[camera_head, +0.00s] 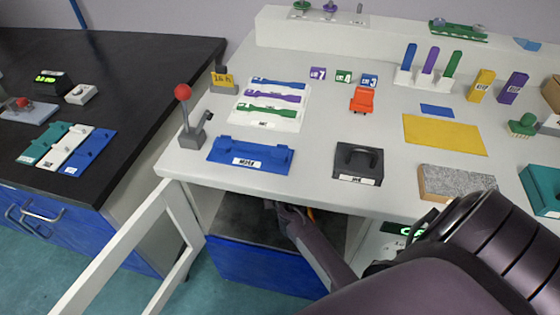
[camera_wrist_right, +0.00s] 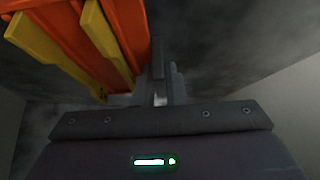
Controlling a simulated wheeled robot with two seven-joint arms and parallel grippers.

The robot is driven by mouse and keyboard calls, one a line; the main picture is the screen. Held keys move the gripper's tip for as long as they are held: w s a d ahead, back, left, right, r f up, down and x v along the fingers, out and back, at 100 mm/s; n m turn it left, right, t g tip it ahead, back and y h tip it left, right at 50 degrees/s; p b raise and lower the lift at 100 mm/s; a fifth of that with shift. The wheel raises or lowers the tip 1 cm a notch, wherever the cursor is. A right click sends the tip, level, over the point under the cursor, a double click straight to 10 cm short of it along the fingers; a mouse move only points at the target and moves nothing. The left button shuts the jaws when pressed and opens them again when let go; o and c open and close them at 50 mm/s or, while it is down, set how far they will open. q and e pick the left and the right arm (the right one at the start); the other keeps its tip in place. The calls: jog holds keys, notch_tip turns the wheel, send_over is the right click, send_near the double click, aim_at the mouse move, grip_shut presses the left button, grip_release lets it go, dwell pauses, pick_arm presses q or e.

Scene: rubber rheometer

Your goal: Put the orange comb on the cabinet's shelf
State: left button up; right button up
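The orange comb, with yellow strips, is large at the upper left of the right wrist view (camera_wrist_right: 125,30). Only a small orange piece of it (camera_head: 311,214) shows in the head view, beside my right gripper. The right gripper (camera_head: 275,206) is inside the open cabinet under the table's front edge. Its fingers (camera_wrist_right: 163,80) look close together, just right of the comb; whether they grip it is hidden. The dark cabinet shelf (camera_head: 235,225) lies below the gripper. My left gripper is out of view.
The white-framed cabinet door (camera_head: 130,245) stands open at the left. The white tabletop edge (camera_head: 310,205) is just above the gripper, with a blue tray (camera_head: 250,155) and a black block (camera_head: 358,160) near it. Pale cabinet walls (camera_wrist_right: 295,95) stand at the sides.

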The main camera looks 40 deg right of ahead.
jog(key=o, duration=0.4)
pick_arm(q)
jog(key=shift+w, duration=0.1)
pick_arm(e)
jog(key=shift+o, duration=0.2)
